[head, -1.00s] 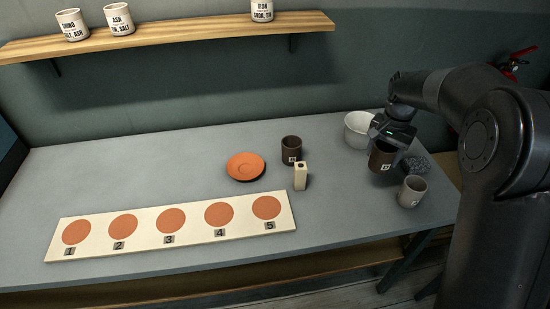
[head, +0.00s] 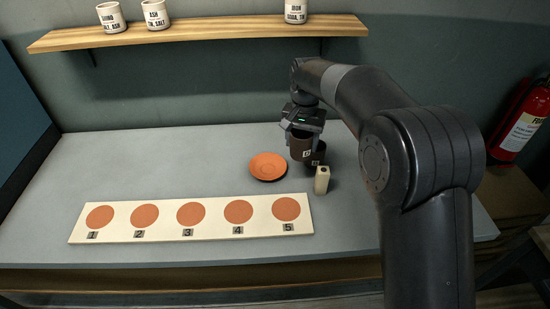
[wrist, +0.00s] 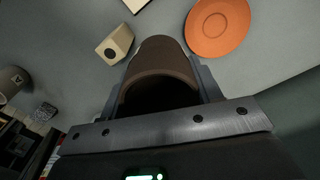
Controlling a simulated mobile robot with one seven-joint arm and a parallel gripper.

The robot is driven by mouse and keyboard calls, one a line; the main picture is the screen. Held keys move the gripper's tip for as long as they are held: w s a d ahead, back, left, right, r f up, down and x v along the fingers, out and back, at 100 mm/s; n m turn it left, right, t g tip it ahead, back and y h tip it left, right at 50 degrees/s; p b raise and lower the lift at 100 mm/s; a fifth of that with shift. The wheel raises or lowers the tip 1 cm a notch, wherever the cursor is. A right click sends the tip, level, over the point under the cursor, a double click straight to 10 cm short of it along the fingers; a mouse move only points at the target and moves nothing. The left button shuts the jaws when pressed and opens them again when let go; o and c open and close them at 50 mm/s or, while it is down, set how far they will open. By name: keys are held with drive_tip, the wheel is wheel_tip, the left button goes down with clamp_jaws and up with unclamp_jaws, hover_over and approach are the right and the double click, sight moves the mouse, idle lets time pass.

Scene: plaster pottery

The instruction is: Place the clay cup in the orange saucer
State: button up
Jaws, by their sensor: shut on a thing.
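The orange saucer (head: 268,167) lies flat and empty on the grey table, just left of the held cup. The saucer (wrist: 219,28) is also at the top right of the wrist view.
A small cream block (head: 322,180) with a hole stands in front. A board (head: 190,231) with numbered orange discs lies at the front. The table's left side is clear.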

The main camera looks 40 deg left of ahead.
drive_tip(key=shift+s+a+f, duration=0.45)
drive_tip(key=shift+a+f, duration=0.65)
drive_tip(key=shift+f, duration=0.3)
drive_tip(key=shift+s+a+f, duration=0.45)
drive_tip(key=shift+a+f, duration=0.7)
drive_tip(key=shift+f, duration=0.2)
drive_tip(key=shift+s+a+f, duration=0.45)
drive_tip(key=shift+a+f, duration=0.65)
drive_tip(key=shift+f, duration=0.3)
drive_tip(key=shift+f, duration=0.55)
drive_tip(key=o, duration=1.1)
wheel_tip(320, 180, up, 13)
drive_tip(key=shift+r, duration=0.1)
